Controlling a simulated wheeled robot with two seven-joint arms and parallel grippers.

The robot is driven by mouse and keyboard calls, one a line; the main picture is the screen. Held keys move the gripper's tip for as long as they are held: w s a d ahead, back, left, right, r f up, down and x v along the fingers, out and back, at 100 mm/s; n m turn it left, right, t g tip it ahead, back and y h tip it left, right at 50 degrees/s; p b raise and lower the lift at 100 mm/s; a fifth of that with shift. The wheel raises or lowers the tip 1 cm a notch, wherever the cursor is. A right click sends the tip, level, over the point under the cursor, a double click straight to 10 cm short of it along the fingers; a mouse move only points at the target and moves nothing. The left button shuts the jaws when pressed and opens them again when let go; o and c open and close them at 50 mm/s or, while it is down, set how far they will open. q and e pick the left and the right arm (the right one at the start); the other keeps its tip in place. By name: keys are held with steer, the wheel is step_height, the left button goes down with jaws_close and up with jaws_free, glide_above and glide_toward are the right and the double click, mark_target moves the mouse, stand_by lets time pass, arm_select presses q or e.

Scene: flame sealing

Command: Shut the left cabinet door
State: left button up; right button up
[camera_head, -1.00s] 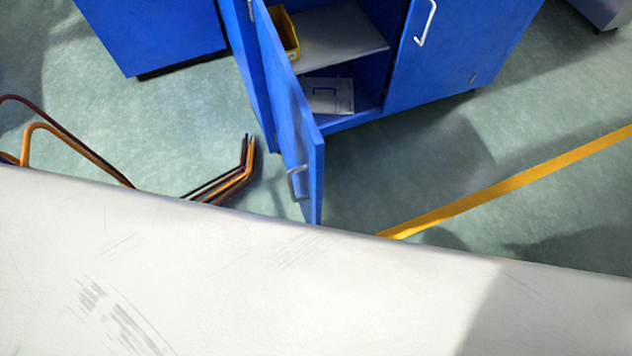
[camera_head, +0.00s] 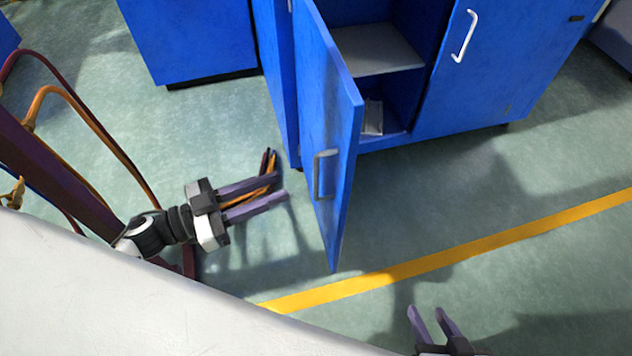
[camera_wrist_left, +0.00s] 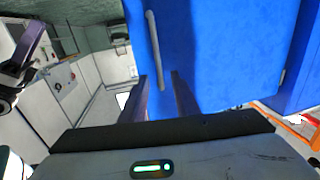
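The left cabinet door (camera_head: 325,130) is blue and stands swung wide open toward me, with a grey bar handle (camera_head: 324,174) on its face. The blue cabinet (camera_head: 460,80) shows its inside to the right of the door. My left gripper (camera_head: 280,186) is open and empty, a little to the left of the door and apart from it in the head view. In the left wrist view the door (camera_wrist_left: 215,50) and its handle (camera_wrist_left: 155,48) show ahead of the open fingers (camera_wrist_left: 160,95). My right gripper (camera_head: 427,314) is open at the bottom edge, fingers pointing up, away from the door.
The cabinet's right door (camera_head: 490,60) is closed, with a white handle (camera_head: 464,36). A grey shelf (camera_head: 375,50) is inside the cabinet. Orange and dark cables (camera_head: 90,125) lie at the left. A yellow line (camera_head: 440,258) crosses clear green floor. Another blue cabinet (camera_head: 190,40) stands behind.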

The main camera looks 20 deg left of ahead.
arm_select(q)
glide_above(316, 196)
steer(key=shift+w+b, duration=0.25)
steer(key=shift+b, duration=0.1)
jaws_close()
